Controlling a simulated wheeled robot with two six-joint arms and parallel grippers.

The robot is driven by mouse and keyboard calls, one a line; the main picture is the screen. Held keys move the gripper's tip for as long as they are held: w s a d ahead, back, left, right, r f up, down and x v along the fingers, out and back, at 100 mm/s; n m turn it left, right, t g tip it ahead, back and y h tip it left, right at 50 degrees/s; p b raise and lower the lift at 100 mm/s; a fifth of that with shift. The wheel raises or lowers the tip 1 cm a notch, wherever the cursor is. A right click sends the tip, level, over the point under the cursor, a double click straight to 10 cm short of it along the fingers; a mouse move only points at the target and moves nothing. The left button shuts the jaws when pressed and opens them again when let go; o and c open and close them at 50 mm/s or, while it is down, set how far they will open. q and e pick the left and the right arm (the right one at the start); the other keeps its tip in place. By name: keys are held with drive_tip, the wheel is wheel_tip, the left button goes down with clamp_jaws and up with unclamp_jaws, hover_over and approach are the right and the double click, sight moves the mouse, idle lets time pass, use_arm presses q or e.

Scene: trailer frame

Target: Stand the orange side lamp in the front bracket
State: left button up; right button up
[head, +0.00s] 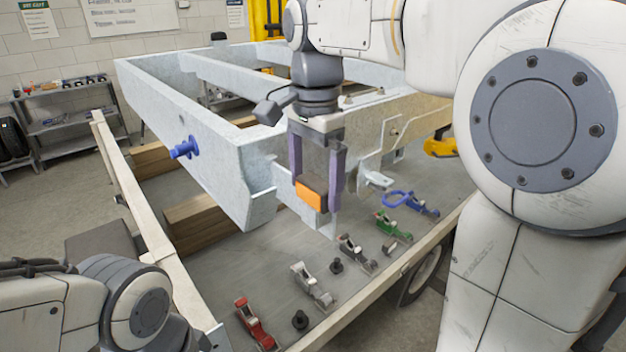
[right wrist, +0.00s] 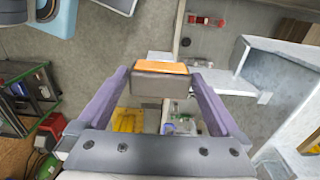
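The orange side lamp (head: 311,196) has an orange face and a dark grey body. My right gripper (head: 318,185) points down with its two purple fingers against the lamp's ends. In the right wrist view the lamp (right wrist: 160,82) sits between the fingertips. The lamp is in front of the pale grey trailer frame (head: 190,140). A pale plate behind the lamp is partly hidden. A small pale bracket (head: 375,179) sticks out from the frame to the right of the gripper; I cannot tell which one is the front bracket. My left gripper is out of view.
A grey bench top (head: 235,275) carries red, grey, green and blue clamp-like tools and small black knobs along its near edge. A blue flanged part (head: 184,149) sticks out of the frame's side. A yellow-orange part (head: 440,147) shows at the right. Wooden blocks lie under the frame.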

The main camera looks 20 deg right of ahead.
drive_tip(key=shift+r, duration=0.1)
wheel_tip(320, 180, up, 10)
drive_tip(key=shift+r, duration=0.15)
idle(0.4)
idle(0.4)
